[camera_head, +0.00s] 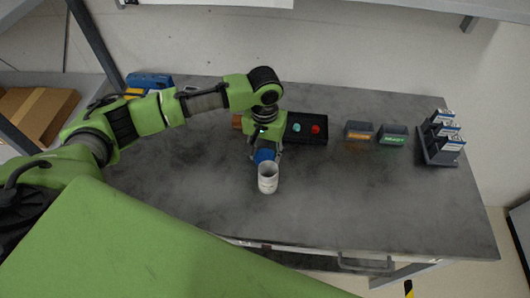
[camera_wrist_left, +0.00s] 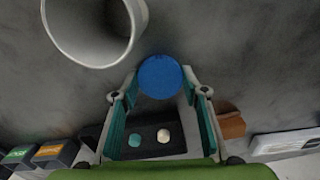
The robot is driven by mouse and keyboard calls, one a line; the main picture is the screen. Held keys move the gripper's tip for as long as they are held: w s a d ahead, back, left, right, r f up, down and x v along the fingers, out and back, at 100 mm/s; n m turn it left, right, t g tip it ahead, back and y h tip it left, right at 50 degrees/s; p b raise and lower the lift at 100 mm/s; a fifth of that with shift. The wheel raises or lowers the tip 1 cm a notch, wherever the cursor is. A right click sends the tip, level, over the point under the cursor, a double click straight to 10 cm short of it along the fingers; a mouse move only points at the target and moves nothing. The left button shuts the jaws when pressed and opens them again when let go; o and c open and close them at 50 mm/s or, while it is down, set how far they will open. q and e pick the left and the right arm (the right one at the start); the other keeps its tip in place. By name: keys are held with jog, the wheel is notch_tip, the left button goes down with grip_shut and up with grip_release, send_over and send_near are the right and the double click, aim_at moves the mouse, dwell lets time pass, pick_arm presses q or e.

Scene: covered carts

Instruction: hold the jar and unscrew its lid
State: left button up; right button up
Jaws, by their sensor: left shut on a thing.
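The white jar (camera_head: 268,184) stands open near the middle of the grey table, and I can see into its mouth. In the left wrist view the jar (camera_wrist_left: 136,42) shows as a wide open rim at the top left. The blue lid (camera_head: 264,155) is off the jar, just behind it. My left gripper (camera_head: 266,151) reaches down from above and is shut on the lid. In the left wrist view the lid (camera_wrist_left: 160,77) sits between the fingertips (camera_wrist_left: 160,90). My right gripper is not in view.
Two small labelled bins (camera_head: 392,135) and a rack of boxes (camera_head: 440,150) are to the right. Blue items (camera_head: 150,80) lie at back left. The table's front right is clear.

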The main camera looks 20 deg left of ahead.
pick_arm(q)
jog(key=shift+f, duration=0.15)
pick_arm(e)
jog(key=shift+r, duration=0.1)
pick_arm(q)
jog(key=o, duration=1.2)
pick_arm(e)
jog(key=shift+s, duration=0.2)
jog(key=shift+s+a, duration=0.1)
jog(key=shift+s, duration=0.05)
